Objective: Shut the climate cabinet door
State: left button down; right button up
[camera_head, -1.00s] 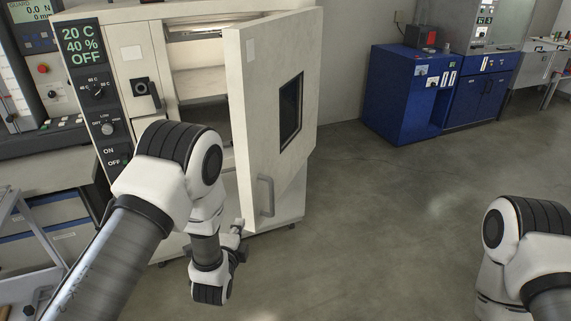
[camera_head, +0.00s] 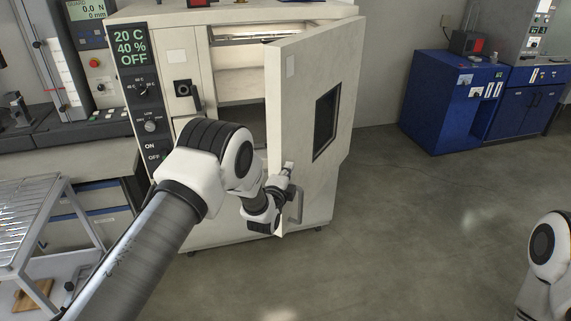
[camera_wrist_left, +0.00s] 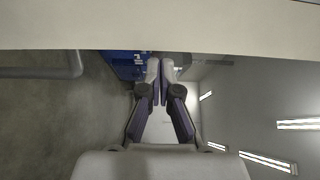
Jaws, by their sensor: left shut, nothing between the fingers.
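The cream climate cabinet (camera_head: 180,50) stands at the upper left of the head view. Its door (camera_head: 335,75) stands open, swung out to the right, with a dark window and a grey handle (camera_head: 297,207) low near its free edge. My left gripper (camera_head: 288,168) is shut and empty, in front of the door's lower part near that edge, just above the handle. Contact cannot be told. In the left wrist view the closed fingers (camera_wrist_left: 160,68) point towards a pale panel (camera_wrist_left: 160,25) across the top. My right gripper is out of view; only part of its arm shows.
Blue cabinets (camera_head: 440,105) stand at the back right. A metal rack cart (camera_head: 40,225) is at the left, beside a bench with a test machine (camera_head: 70,70). The grey floor (camera_head: 420,240) right of the door is clear.

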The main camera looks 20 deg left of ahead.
pick_arm(q)
jog(key=shift+w+a+f, duration=0.1)
jog(key=shift+w+a, duration=0.1)
jog(key=shift+a, duration=0.15)
jog(key=shift+a, duration=0.1)
